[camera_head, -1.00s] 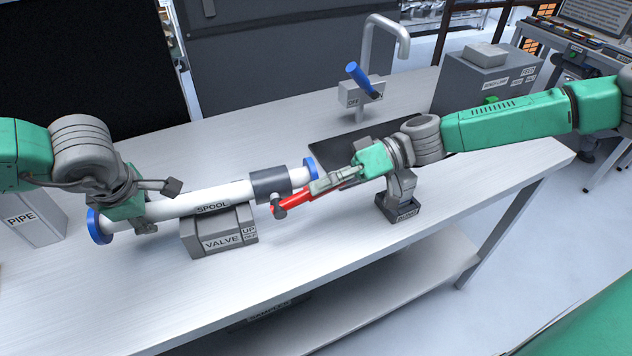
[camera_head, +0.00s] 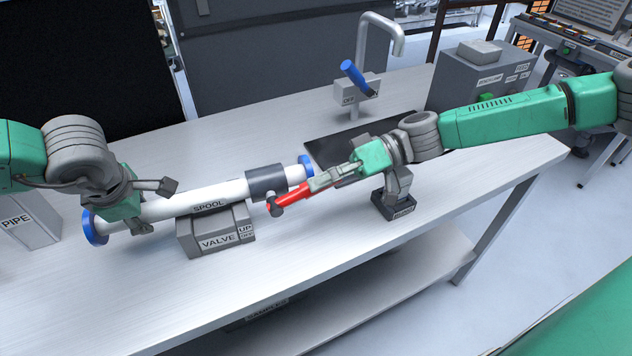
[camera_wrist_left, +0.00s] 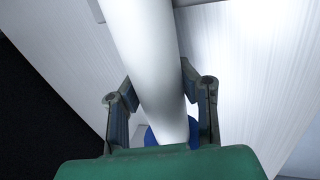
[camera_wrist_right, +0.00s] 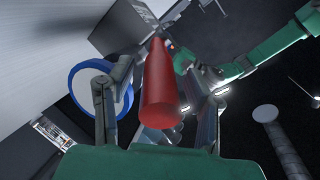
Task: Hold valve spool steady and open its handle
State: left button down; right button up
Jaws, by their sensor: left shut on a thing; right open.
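The white valve spool (camera_head: 222,200), with blue end flanges and a grey collar (camera_head: 267,181), lies across the grey cradle marked VALVE (camera_head: 216,241). My left gripper (camera_head: 150,207) is shut on the spool near its left end; the left wrist view shows its fingers on both sides of the white tube (camera_wrist_left: 155,60). The red handle (camera_head: 291,195) sticks out from the collar to the right. My right gripper (camera_head: 318,184) is at the handle's outer end. In the right wrist view its open fingers stand on either side of the red handle (camera_wrist_right: 160,85).
A faucet with a blue lever (camera_head: 354,74) stands at the back by a dark sink (camera_head: 335,140). A grey box (camera_head: 480,80) is at the back right, a small dark stand (camera_head: 394,205) near the right wrist. A PIPE box (camera_head: 28,225) is at the left. The front table is clear.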

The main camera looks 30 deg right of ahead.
jog(key=v, duration=1.1)
jog(key=shift+d, duration=0.35)
jog(key=shift+w+a, duration=0.1)
jog(key=c, duration=0.8)
jog(key=shift+a+r+g, duration=0.25)
jog(key=shift+a+g, duration=0.05)
grip_shut()
jog(key=a+r+n+h, duration=0.1)
jog(key=a+r+n, duration=0.1)
jog(key=a+r+n+g+h, duration=0.1)
jog(key=a+r+n, duration=0.1)
jog(key=a+r+n+g+h, duration=0.1)
jog(key=a+r+n+h, duration=0.1)
jog(key=a+n, duration=0.1)
jog(key=shift+w+r, duration=0.35)
jog(key=shift+r, duration=0.05)
notch_tip(320, 180, up, 6)
jog(key=n+t+h, duration=0.1)
jog(key=n+h, duration=0.3)
jog(key=h, duration=0.1)
jog(key=x, duration=0.9)
jog(key=shift+w+d+f, duration=0.15)
jog(key=shift+d+f, duration=0.05)
jog(key=shift+d, duration=0.15)
jog(key=f, duration=0.3)
jog(key=shift+d+f, duration=0.45)
jog(key=shift+f, duration=0.25)
